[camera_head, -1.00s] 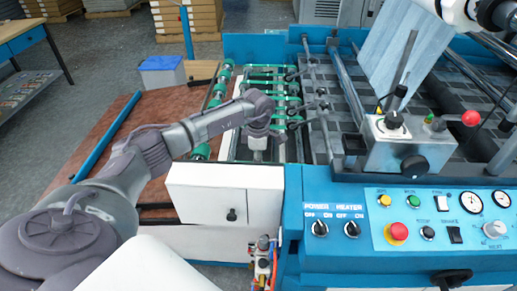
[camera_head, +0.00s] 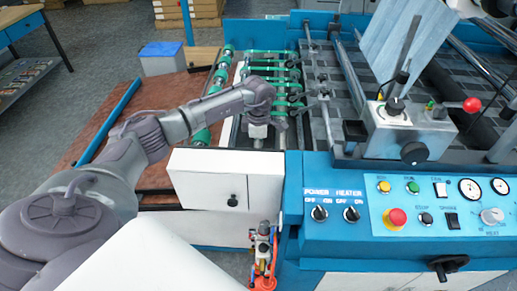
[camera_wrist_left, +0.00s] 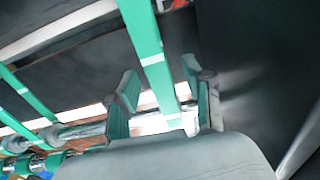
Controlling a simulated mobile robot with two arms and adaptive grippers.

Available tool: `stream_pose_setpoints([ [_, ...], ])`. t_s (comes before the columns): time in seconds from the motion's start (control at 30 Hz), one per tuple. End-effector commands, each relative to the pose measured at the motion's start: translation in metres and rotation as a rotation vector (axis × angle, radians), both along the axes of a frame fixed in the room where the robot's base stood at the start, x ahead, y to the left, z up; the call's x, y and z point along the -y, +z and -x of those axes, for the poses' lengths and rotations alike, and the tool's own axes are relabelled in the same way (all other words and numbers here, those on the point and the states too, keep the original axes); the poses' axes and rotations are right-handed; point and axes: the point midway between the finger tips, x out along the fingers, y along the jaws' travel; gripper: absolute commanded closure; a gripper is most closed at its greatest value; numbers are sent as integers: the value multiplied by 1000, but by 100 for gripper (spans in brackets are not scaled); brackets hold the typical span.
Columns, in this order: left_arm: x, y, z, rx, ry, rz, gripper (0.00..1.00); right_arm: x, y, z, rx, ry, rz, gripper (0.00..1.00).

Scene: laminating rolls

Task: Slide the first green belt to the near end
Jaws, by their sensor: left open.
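Several green belts (camera_head: 272,77) run across the machine's left section in the head view. I cannot tell there which is the first. My left gripper (camera_head: 257,135) is low at the near end of this section, its fingers mostly hidden under its wrist. In the left wrist view a green belt (camera_wrist_left: 147,48) with pale cross marks passes between the two fingers of the open left gripper (camera_wrist_left: 163,100). The fingers stand apart on either side of the belt; contact is unclear. Other green belts (camera_wrist_left: 18,87) lie to the left. My right gripper is not visible.
A white box (camera_head: 228,182) with a dark knob stands in front of the belts. The blue control panel (camera_head: 420,205) is on the right. Dark arms with wheels (camera_head: 322,92) stand right of the belts. A blue-lidded bin (camera_head: 162,58) is behind left.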

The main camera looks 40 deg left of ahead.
Motion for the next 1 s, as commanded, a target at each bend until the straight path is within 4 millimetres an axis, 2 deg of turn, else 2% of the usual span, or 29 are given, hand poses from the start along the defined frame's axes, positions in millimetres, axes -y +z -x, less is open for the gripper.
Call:
stream_pose_setpoints([
  [0.4, 0, 82, -1, 4, -1, 0, 49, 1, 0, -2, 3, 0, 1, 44],
  [0.53, 1, 102, -1, 3, -1, 1, 49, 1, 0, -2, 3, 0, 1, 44],
  [0.7, 0, 114, 0, 1, 0, 1, 49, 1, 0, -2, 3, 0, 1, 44],
  [1.0, 1, 116, 0, -1, -1, 1, 49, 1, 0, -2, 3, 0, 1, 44],
])
